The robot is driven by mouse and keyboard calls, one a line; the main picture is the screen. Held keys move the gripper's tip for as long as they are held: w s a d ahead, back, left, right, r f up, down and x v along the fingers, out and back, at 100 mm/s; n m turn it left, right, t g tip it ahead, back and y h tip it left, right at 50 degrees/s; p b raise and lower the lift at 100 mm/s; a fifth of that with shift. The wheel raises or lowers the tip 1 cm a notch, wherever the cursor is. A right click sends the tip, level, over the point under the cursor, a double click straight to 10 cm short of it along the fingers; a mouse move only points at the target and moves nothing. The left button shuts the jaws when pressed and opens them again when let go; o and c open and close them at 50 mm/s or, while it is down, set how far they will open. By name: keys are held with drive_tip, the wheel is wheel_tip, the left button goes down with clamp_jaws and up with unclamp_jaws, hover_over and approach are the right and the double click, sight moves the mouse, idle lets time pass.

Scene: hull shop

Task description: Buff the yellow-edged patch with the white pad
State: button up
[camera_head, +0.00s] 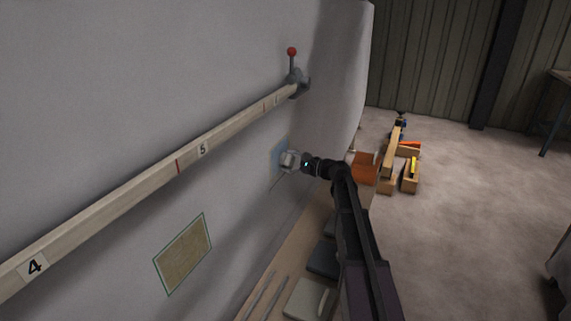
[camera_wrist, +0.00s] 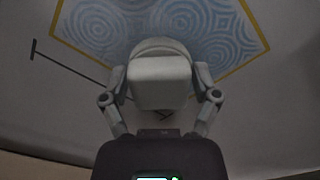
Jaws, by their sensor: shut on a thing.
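The yellow-edged patch (camera_wrist: 95,22) fills the top of the wrist view. Its inside is blue with pale swirl rings, and its upper part runs out of frame. In the head view it is a small bluish area (camera_head: 276,155) on the hull wall, partly hidden by my gripper. My gripper (camera_head: 298,161) is shut on the white pad (camera_wrist: 160,82), a pale block with a rounded far end. In the wrist view the fingers grip it from both sides. The pad overlaps the patch's lower edge; I cannot tell whether it touches the surface.
A green-edged tan patch (camera_head: 183,255) is lower left on the hull (camera_head: 90,100). A numbered wooden rail (camera_head: 150,189) crosses above, ending at a red-knobbed clamp (camera_head: 292,66). Grey-topped items (camera_head: 306,299) lie below my arm. Timber blocks (camera_head: 392,160) stand on the floor at right.

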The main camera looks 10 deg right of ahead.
sight(288, 148)
drive_tip(key=shift+w, duration=0.1)
idle(0.3)
drive_tip(key=shift+w+d, duration=0.9)
drive_tip(key=shift+w, duration=0.25)
drive_tip(key=shift+w+d, duration=0.8)
drive_tip(key=shift+w, duration=0.35)
drive_tip(key=shift+r, duration=0.1)
drive_tip(key=shift+r+p, duration=0.95)
drive_tip(key=shift+p, duration=0.1)
